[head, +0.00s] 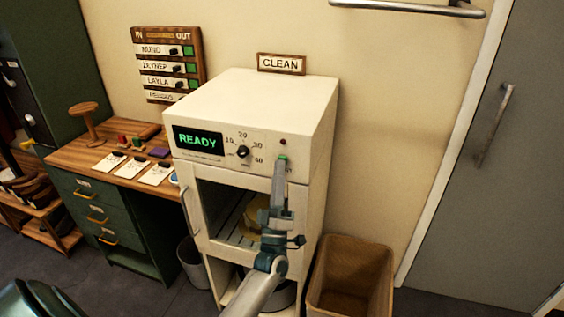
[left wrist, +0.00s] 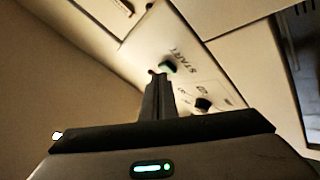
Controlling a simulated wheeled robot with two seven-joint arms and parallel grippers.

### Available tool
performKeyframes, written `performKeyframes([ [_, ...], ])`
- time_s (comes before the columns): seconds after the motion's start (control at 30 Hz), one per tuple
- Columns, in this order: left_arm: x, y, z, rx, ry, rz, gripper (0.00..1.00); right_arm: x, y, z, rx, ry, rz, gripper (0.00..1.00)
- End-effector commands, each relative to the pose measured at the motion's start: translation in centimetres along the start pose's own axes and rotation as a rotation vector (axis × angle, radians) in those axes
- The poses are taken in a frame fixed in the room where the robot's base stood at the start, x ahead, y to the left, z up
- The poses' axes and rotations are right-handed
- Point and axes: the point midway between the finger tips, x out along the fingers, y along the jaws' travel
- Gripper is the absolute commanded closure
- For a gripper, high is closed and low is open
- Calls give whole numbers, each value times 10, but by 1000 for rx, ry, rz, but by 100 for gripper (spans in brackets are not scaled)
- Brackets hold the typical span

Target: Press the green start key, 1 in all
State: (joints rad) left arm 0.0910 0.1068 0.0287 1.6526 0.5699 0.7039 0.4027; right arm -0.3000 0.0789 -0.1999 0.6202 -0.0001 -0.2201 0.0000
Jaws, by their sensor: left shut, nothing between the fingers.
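The green start key (head: 284,157) is on the front panel of a cream cabinet (head: 310,110), below a small dark red lamp (head: 283,142). In the left wrist view the key (left wrist: 168,67) shows beside the word START. My left gripper (head: 281,164) is shut and empty, with its fingertips just below the key in the head view. In the left wrist view its fingertips (left wrist: 157,78) are close beside the key. I cannot tell whether they touch it. The display (head: 198,141) reads READY in green. My right gripper is not in view.
A dial (head: 243,151) is left of the key. A glass-fronted door (head: 225,212) is below the panel, with a yellowish item inside. A wicker basket (head: 350,275) stands to the right. A wooden-topped desk (head: 85,157) with cards is at left. A CLEAN sign (head: 281,63) stands behind the cabinet top.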

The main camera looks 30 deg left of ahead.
Motion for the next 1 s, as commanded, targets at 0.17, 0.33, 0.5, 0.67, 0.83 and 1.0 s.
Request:
performKeyframes([
  [0.17,1,-1,1,0,0,0,100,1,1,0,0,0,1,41],
  [0.33,3,-2,2,0,0,0,100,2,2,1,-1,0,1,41],
  [0.5,3,-2,2,0,0,0,100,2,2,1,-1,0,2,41],
  [0.67,3,-2,2,0,0,0,100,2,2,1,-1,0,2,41],
  [0.83,2,-1,1,0,0,0,100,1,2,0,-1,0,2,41],
  [1.0,-4,3,-3,0,-1,0,100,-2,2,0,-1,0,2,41],
])
